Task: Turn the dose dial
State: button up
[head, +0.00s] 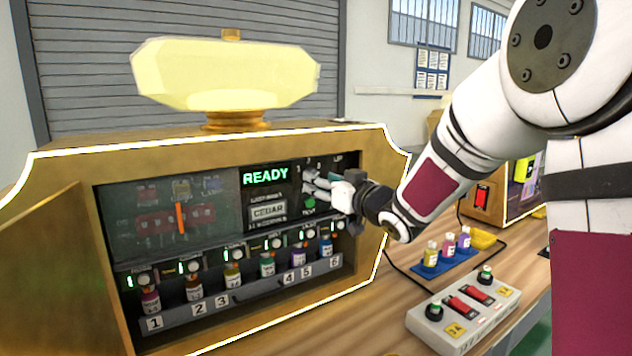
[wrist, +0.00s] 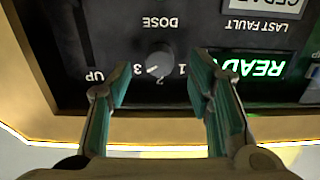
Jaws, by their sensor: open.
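The dose dial (wrist: 160,65) is a round grey knob on the dark panel, with the numbers 1, 2 and 3 around it and the word DOSE beside it. The wrist view shows the panel upside down. The dial's white mark points between 2 and 3, closer to 3. My gripper (wrist: 160,70) is open, its two teal-padded fingers on either side of the dial with visible gaps. In the head view my gripper (head: 328,188) is at the panel right of the READY display (head: 265,176) and hides the dial there.
A green button (head: 310,203) sits just below my gripper. Numbered bottles (head: 267,264) stand in a row below the panel. An open cabinet door (head: 45,275) is at left. A grey control box (head: 463,312) and a blue bottle tray (head: 445,262) lie on the table at right.

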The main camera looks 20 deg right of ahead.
jog(key=x, duration=0.3)
grip_shut()
dwell(0.3)
